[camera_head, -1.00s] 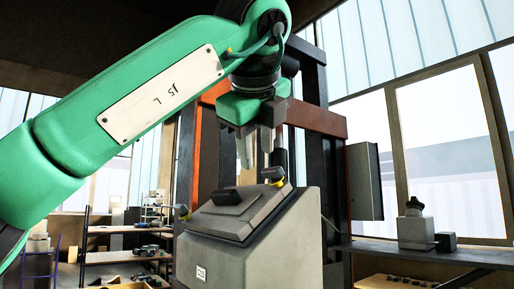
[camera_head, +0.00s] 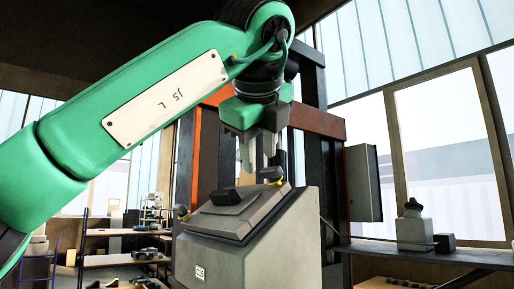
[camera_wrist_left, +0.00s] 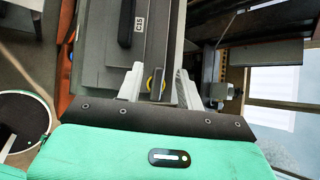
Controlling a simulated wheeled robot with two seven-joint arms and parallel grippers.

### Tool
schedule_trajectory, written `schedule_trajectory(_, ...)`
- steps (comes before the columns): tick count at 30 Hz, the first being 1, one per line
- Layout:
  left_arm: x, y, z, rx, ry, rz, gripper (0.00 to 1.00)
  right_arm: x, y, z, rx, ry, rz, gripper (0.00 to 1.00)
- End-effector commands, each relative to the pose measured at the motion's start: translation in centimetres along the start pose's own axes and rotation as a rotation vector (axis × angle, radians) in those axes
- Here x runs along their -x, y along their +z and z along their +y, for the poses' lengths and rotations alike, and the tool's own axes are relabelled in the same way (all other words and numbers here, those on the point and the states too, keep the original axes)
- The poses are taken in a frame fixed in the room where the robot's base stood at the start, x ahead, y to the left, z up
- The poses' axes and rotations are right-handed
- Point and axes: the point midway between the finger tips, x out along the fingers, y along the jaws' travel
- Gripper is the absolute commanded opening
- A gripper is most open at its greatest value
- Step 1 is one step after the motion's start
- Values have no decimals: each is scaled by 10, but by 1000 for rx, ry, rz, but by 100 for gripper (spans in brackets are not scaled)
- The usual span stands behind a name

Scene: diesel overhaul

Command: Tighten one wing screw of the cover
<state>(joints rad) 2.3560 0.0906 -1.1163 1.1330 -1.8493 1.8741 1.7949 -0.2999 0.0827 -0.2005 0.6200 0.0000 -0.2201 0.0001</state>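The cover (camera_head: 222,222) is a grey sloped lid with a black handle (camera_head: 226,197) on top of a grey housing (camera_head: 285,245). One wing screw (camera_head: 273,174), dark-winged with a yellow base, is at its right upper corner; a second wing screw (camera_head: 182,212) is at the left corner. My left gripper (camera_head: 258,168) points down just above the right-hand screw. In the left wrist view, my left gripper (camera_wrist_left: 159,76) is open, and the wing screw (camera_wrist_left: 156,86) stands between its two fingers with space on both sides. My right gripper is not in view.
A dark and orange frame (camera_head: 318,120) stands close behind the housing. A shelf (camera_head: 440,256) with a small grey device (camera_head: 414,230) is on the right. Shelves with parts (camera_head: 128,258) stand at the back left.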

Motion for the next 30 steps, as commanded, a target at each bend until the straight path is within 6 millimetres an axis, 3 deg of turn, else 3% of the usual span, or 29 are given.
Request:
schedule_trajectory(20, -22, -17, 0, 0, -1, 1, 37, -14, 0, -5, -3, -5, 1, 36)
schedule_trajectory(30, -24, -18, 0, 0, -1, 0, 35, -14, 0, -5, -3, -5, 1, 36)
